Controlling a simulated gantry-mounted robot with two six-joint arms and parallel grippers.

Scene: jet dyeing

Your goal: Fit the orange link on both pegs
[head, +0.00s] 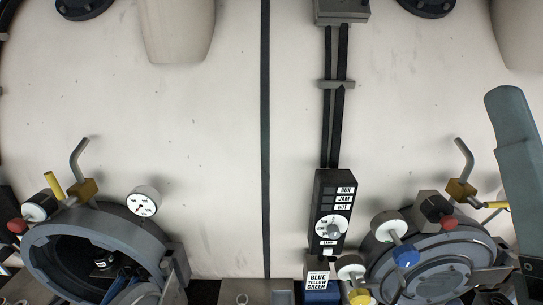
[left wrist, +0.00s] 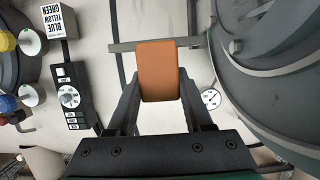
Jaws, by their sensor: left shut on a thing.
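The orange link (left wrist: 158,72) is between the fingers of my left gripper (left wrist: 160,88) in the left wrist view. The gripper is shut on its lower part in that picture, and the upper part sticks out past the fingertips. A thin grey bar (left wrist: 128,47) runs sideways at the height of the link's upper end and is partly hidden by it. I cannot tell whether link and bar touch. I cannot make out either peg clearly.
A large round hatch (head: 90,235) stands open at lower left in the head view. A second, shut hatch (head: 435,270) is at lower right. A dial gauge (left wrist: 211,99) is right of the gripper.

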